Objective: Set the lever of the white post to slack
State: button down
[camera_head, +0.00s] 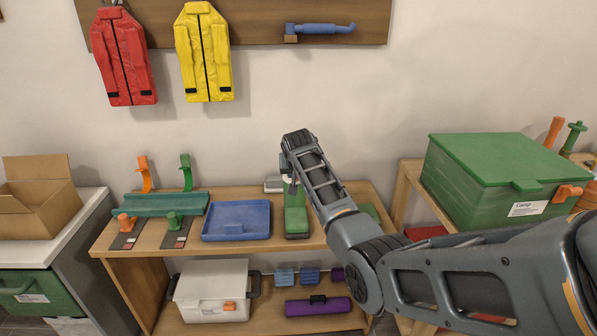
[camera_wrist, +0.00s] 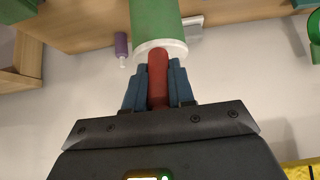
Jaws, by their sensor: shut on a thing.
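My gripper (camera_head: 293,186) is over the middle of the rack's top shelf. In the wrist view, the blue fingers of my gripper (camera_wrist: 158,88) are shut on a red rod-like part (camera_wrist: 158,80). That part is in line with a green cylinder (camera_wrist: 156,20) with a white rim. My wrist hides much of this place in the head view, where a green body (camera_head: 297,222) shows below. A pale block (camera_head: 273,184) is just left of my gripper. I cannot make out a white post or its lever for certain.
Left on the shelf are a teal cradle (camera_head: 160,205) on orange and green posts, and a blue tray (camera_head: 236,221). A green box (camera_head: 497,172) stands on the right bench. A white case (camera_head: 211,290) and purple roll (camera_head: 318,306) are below.

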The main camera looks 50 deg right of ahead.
dwell(0.5)
jog(key=c, duration=0.9)
grip_release()
jog(key=shift+c, duration=0.2)
jog(key=v, duration=0.7)
jog(key=shift+r, duration=0.35)
jog(key=shift+s, duration=0.1)
